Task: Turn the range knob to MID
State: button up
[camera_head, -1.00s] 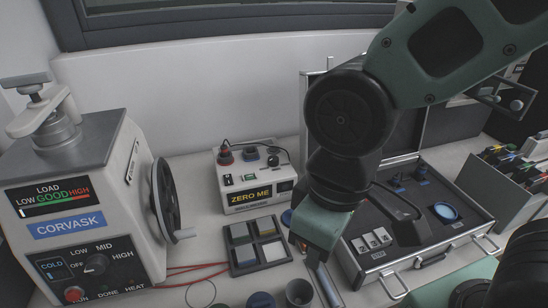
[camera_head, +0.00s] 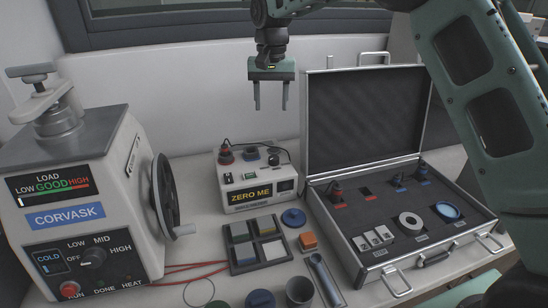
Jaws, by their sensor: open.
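The range knob (camera_head: 94,258) is a dark round knob on the front panel of the CORVASK press (camera_head: 135,215) at the left. The labels OFF, LOW, MID and HIGH stand around it. I cannot tell for sure where its pointer aims. My gripper (camera_head: 271,106) hangs high above the back of the bench with its two fingers pointing down. It is open and empty, well to the right of the knob and above it, touching nothing.
A ZERO ME box (camera_head: 240,212), a tray of coloured squares (camera_head: 262,265) and several cups stand mid-bench. An open case (camera_head: 345,245) with foam inserts lies at the right. The press handwheel (camera_head: 165,196) juts out to the right. Red cables lie beside the press.

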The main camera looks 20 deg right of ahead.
aim_at(274, 158)
jog(key=f+p, duration=0.1)
jog(key=f, duration=0.4)
jog(key=f+p, duration=0.1)
jog(key=f, duration=0.5)
jog(key=w+d+f+p, duration=0.1)
jog(key=f, duration=0.5)
jog(key=shift+f, duration=0.25)
jog(key=c, duration=1)
